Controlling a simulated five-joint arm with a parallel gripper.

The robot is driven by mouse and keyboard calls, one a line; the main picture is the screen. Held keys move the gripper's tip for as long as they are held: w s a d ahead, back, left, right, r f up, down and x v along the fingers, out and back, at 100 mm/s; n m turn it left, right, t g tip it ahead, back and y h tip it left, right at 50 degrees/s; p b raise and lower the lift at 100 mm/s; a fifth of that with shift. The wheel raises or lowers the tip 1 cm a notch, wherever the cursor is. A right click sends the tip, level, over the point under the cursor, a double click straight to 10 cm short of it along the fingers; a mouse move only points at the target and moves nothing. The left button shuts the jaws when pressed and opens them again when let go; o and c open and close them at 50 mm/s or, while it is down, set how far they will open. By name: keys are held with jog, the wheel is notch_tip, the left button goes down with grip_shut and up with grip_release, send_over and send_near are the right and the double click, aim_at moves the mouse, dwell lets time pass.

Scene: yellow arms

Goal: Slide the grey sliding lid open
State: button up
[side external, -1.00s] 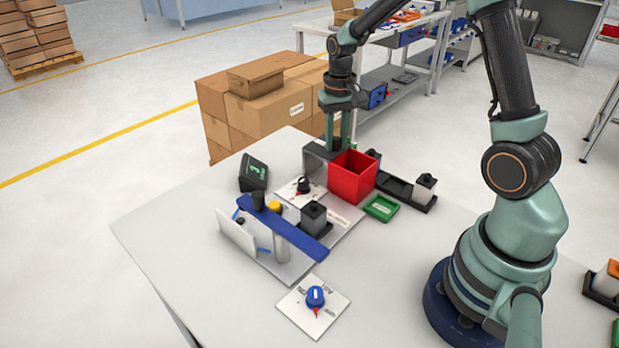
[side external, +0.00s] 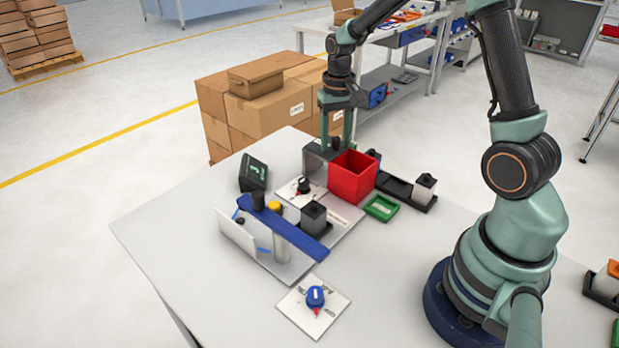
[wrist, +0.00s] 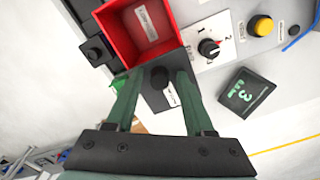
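The grey sliding lid (wrist: 155,98) shows in the wrist view as a dark grey panel with a white label and a black round knob (wrist: 160,77). In the side view the grey housing (side external: 314,164) stands behind the red bin, and the bin and my fingers hide most of the lid. My gripper (side external: 337,147) is over the far end of this housing, pointing down. In the wrist view its two green fingers stand apart on either side of the knob, with a gap visible on both sides. Whether the fingertips are level with the knob is unclear.
The red bin (side external: 352,177) stands right beside the housing, close to my fingers. A rotary switch plate (side external: 300,190), a dark display (side external: 254,172) and a blue bar (side external: 283,228) are nearer the camera.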

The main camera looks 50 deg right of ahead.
aim_at(335, 137)
jog(key=shift+r, duration=3.75)
jog(key=shift+a+r, duration=0.15)
jog(key=shift+r, duration=0.05)
jog(key=s+a+r+n+t, duration=0.5)
jog(key=s+a+r+n, duration=0.1)
jog(key=s+a, duration=0.5)
jog(key=shift+s+a+r+t, duration=0.2)
jog(key=shift+s+r+t, duration=0.1)
jog(key=shift+s+r, duration=0.3)
